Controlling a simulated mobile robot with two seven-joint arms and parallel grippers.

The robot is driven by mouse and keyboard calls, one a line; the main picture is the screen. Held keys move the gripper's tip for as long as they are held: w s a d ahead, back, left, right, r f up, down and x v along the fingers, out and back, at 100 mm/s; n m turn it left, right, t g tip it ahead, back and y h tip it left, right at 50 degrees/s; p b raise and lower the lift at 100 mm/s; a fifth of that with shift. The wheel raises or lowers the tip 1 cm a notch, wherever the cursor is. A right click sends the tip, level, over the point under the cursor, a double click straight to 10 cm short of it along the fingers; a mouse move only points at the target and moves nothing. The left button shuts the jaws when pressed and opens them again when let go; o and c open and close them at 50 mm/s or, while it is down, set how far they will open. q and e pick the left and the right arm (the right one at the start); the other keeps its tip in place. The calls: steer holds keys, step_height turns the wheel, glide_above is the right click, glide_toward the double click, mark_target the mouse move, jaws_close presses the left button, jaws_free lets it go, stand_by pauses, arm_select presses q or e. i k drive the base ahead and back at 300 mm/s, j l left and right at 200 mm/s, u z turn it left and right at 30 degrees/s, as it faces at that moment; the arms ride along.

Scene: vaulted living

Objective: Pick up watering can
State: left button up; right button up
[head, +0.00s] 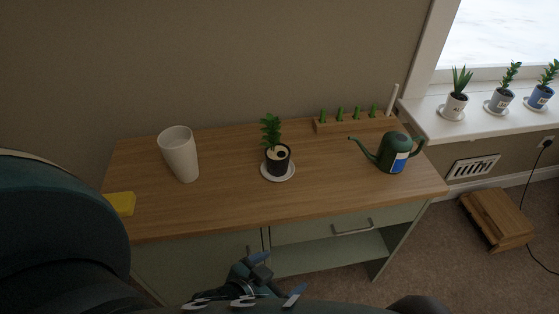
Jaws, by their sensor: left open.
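A dark green watering can (388,152) with a blue and white label stands upright near the right end of the wooden desk top (225,207). Its spout points left and its handle is on the right. My left gripper (247,298) is at the bottom of the view, in front of and below the desk edge. It is open, with nothing seen between its fingers, and is well apart from the can. My right gripper is not in view.
A white cup (179,154), a potted plant (277,157) on a white saucer, a yellow block (120,204) and a wooden seedling tray (352,124) are on the desk. Several potted plants line the white windowsill (431,121). A wooden stool (497,218) stands on the floor at right.

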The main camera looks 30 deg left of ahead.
mark_target(396, 148)
steer(key=i+l+u, duration=0.3)
steer(key=l+u, duration=0.3)
steer(key=l, duration=0.15)
steer(key=i+l+u, duration=0.15)
steer(key=l+u, duration=0.15)
steer(key=l, duration=0.15)
steer(key=l+u, duration=0.3)
steer(key=i+l, duration=0.05)
steer(key=l, duration=0.05)
